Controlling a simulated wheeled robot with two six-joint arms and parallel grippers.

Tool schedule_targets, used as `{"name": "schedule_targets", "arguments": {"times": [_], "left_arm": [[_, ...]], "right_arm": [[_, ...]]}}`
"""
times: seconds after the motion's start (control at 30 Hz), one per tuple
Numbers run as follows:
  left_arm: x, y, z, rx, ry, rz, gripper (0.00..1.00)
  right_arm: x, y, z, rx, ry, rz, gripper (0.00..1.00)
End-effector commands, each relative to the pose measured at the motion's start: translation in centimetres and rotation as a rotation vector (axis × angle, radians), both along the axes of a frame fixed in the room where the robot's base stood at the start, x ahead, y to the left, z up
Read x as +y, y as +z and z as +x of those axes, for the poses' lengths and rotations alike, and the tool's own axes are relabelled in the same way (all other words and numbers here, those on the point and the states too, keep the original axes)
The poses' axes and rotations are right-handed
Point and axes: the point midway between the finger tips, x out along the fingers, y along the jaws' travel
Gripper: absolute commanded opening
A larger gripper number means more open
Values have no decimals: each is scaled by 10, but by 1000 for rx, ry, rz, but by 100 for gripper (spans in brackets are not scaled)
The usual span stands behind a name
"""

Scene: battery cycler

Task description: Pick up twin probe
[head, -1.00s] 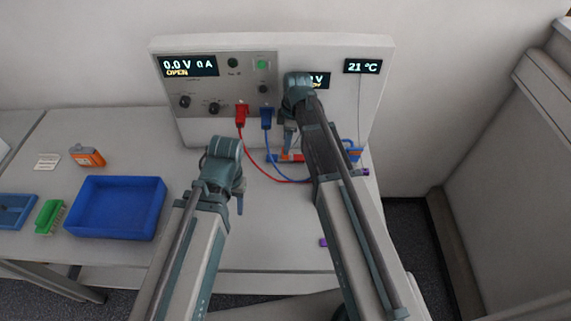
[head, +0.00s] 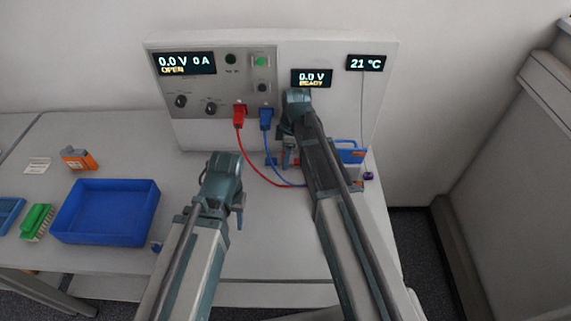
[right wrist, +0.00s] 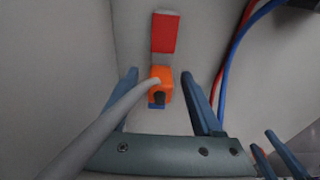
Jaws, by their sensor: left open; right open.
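An orange block with a thick grey cable, which looks like the twin probe (right wrist: 163,84), shows in the right wrist view. It stands between the two spread blue fingers of my right gripper (right wrist: 159,73), with a small dark and blue part below it. The fingers are open, and I cannot tell whether either touches it. In the head view my right gripper (head: 288,152) is low in front of the panel, and my arm hides the block. My left gripper (head: 239,207) is open and empty above the table, left of the right arm.
The instrument panel (head: 222,132) stands at the back, with red (head: 239,117) and blue (head: 266,119) plugs whose cables hang beside my right arm. A blue-handled item (head: 350,154) is right of that arm.

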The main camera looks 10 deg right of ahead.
Motion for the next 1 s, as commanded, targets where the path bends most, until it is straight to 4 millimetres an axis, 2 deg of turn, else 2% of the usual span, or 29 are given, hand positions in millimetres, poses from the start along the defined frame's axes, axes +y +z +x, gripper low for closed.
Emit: {"name": "schedule_targets", "arguments": {"times": [0.07, 0.43, 1.0], "left_arm": [[0, 1, 0, 0, 0, 0, 50], [0, 1, 0, 0, 0, 0, 50], [0, 3, 0, 0, 0, 0, 50]], "right_arm": [[0, 1, 0, 0, 0, 0, 68], [0, 1, 0, 0, 1, 0, 1], [0, 3, 0, 0, 0, 0, 0]]}}
